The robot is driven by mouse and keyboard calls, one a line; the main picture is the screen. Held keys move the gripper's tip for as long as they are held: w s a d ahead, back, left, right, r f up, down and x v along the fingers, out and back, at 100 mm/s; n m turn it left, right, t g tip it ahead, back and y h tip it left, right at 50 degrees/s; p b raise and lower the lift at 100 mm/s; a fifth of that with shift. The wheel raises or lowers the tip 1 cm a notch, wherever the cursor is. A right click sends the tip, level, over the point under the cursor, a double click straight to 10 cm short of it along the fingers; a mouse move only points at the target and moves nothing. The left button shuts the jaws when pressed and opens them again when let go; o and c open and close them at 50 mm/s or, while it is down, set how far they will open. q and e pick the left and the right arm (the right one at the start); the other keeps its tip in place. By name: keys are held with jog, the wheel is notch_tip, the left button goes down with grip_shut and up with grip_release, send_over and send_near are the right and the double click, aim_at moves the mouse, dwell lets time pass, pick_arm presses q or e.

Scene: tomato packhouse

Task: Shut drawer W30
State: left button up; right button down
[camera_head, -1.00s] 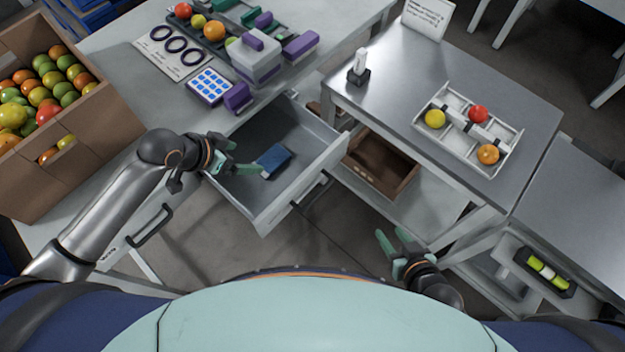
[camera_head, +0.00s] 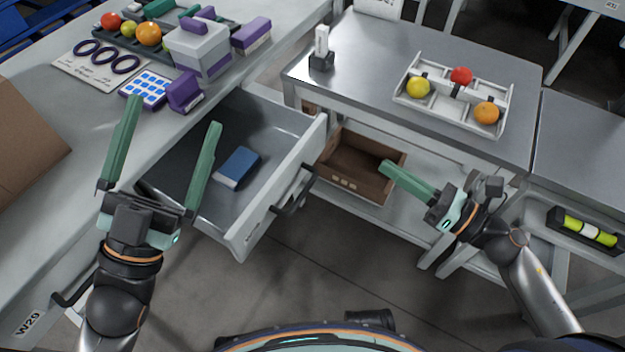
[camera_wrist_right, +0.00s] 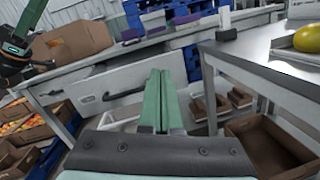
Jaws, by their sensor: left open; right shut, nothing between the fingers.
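A pale grey drawer (camera_head: 262,222) stands pulled out from under the left bench, with a dark handle (camera_head: 294,190) on its front. A small label on its front is too small to read. A blue box (camera_head: 237,167) lies inside. My left gripper (camera_head: 174,112) is open and empty, its green fingers spread over the drawer's left part and the bench edge. My right gripper (camera_head: 385,167) is shut and empty, to the right of the drawer front and apart from it. Its closed fingers (camera_wrist_right: 159,75) also show in the right wrist view, pointing toward a white panel with a handle.
A second drawer, labelled W29 (camera_head: 28,323), is at lower left. The left bench holds a white and purple box (camera_head: 200,50) and a blue-keyed pad (camera_head: 146,90). A steel table (camera_head: 370,62) with a fruit tray (camera_head: 440,103) stands right, above a brown crate (camera_head: 345,185). Floor before the drawer is clear.

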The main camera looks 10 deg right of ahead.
notch_tip(320, 180, down, 2)
jog(key=s+n+g+y+b, duration=0.1)
jog(key=n+g, duration=0.1)
jog(key=n, duration=0.3)
pick_arm(q)
jog(key=s+m+h, duration=0.1)
jog(key=s+r+h, duration=0.1)
jog(key=s, duration=0.1)
jog(key=s+r+m+h, duration=0.1)
jog(key=shift+s+a+r+m+t+p, duration=0.1)
jog(key=shift+s+a+m+t+p, duration=0.1)
jog(key=shift+a+m+t+p, duration=0.15)
pick_arm(e)
send_near(305, 149)
jog(key=shift+n+g, duration=0.3)
jog(key=shift+n, duration=0.1)
jog(key=x, duration=0.7)
jog(key=shift+r, duration=0.2)
jog(key=shift+w, duration=0.1)
